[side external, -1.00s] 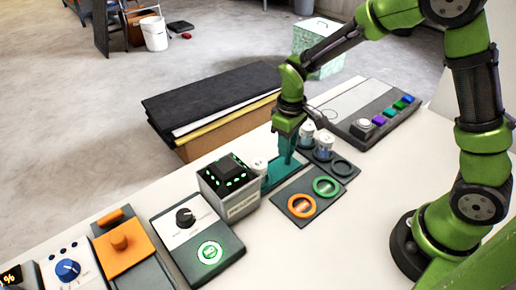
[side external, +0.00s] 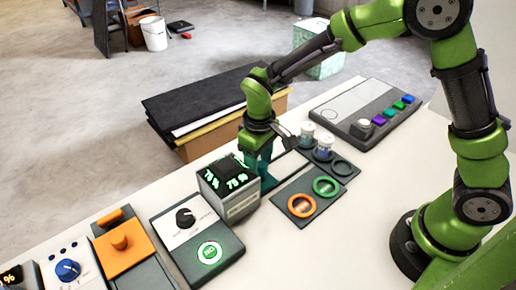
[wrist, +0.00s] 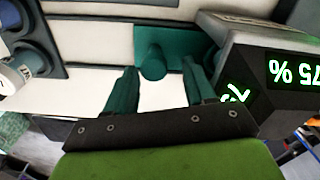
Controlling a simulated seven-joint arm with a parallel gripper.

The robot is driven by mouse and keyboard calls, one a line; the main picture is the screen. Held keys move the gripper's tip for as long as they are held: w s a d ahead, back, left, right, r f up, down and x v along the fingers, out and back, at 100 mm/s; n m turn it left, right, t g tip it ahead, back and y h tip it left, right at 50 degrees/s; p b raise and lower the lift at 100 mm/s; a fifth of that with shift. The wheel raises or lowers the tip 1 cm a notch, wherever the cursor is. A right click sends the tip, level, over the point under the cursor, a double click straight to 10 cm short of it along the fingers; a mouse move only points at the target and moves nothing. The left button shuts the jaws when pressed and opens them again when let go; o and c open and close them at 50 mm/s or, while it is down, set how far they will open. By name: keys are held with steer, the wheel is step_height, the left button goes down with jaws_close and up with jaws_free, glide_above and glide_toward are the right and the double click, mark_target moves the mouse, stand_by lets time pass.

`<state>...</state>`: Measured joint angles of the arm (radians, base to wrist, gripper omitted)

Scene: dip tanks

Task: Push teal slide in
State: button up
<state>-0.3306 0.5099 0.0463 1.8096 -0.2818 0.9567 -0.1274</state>
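The teal slide (side external: 268,182) is a flat teal plate close beside the dark display box, mostly hidden by my gripper in the side view. In the wrist view the slide (wrist: 188,42) carries a round teal knob (wrist: 155,62). A pale strip of track lies bare to its right in the side view. My gripper (side external: 260,170) points down over the slide. In the wrist view its two teal fingers (wrist: 160,72) are spread, one on each side of the knob, with visible gaps. I cannot tell whether any part of the gripper touches the slide.
The display box (side external: 229,188) reads 75 % and stands tight against my gripper's left. Two capped jars (side external: 323,150) stand to the right. A plate with orange and green rings (side external: 308,197) lies in front. White table (side external: 300,245) is clear nearer the front.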

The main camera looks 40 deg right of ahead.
step_height(320, 180, up, 17)
stand_by(0.7)
steer(key=shift+f, duration=0.1)
steer(key=s+d+r+m+t+y, duration=0.2)
steer(key=s+d+m+t, duration=0.5)
steer(key=s+d, duration=0.5)
steer(key=s, duration=0.3)
steer(key=shift+s+r, duration=0.2)
steer(key=shift+s, duration=0.2)
